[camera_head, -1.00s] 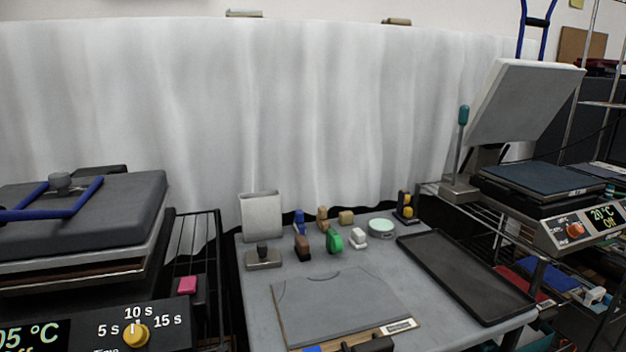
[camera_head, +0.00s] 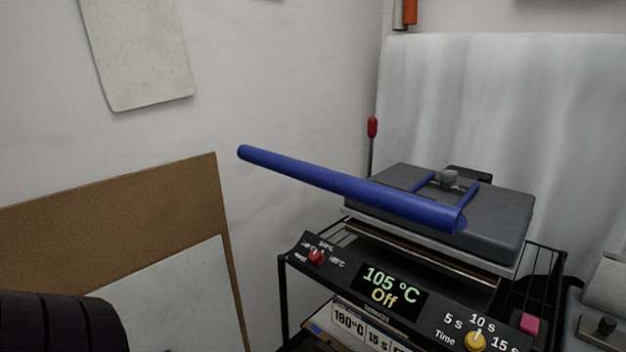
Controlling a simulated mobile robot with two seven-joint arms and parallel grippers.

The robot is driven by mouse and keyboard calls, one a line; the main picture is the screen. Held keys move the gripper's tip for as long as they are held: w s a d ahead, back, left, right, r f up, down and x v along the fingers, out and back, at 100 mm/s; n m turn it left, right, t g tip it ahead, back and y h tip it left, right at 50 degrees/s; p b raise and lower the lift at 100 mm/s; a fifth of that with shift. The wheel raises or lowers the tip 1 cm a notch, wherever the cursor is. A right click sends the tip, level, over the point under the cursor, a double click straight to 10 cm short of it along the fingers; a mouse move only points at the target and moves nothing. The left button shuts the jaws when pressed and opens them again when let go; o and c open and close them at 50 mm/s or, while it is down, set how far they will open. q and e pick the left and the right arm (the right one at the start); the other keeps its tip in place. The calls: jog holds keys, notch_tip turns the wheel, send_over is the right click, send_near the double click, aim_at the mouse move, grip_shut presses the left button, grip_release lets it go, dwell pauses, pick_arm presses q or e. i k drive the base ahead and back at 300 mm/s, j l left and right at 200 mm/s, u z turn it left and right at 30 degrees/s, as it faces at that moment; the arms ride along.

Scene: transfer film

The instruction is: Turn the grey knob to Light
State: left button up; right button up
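A grey knob (camera_head: 449,179) stands on top of the dark grey heat press (camera_head: 500,222), between the two blue bars of its frame. It is small in the view, and no pointer or "Light" label can be read on it. The press's long blue handle (camera_head: 350,187) sticks out toward the upper left, in front of the knob. Neither of my grippers is in view. A black ribbed part, probably of my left arm, shows at the lower left corner.
The press's front panel has a red knob (camera_head: 316,256), a display (camera_head: 391,290) reading 105 °C and Off, and a yellow time knob (camera_head: 475,341). A pink block (camera_head: 530,323) sits to the right. A brown board (camera_head: 110,205) leans on the left wall.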

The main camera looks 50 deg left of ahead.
aim_at(448, 177)
jog(key=j+u, duration=0.45)
jog(key=i+j+u, duration=0.15)
jog(key=u, duration=0.25)
jog(key=k+l+u, duration=0.2)
jog(key=l+u, duration=0.15)
jog(key=l, duration=0.2)
jog(key=k+l+u, duration=0.75)
jog(key=l, duration=0.2)
jog(key=i+l, duration=0.05)
jog(key=i, duration=0.05)
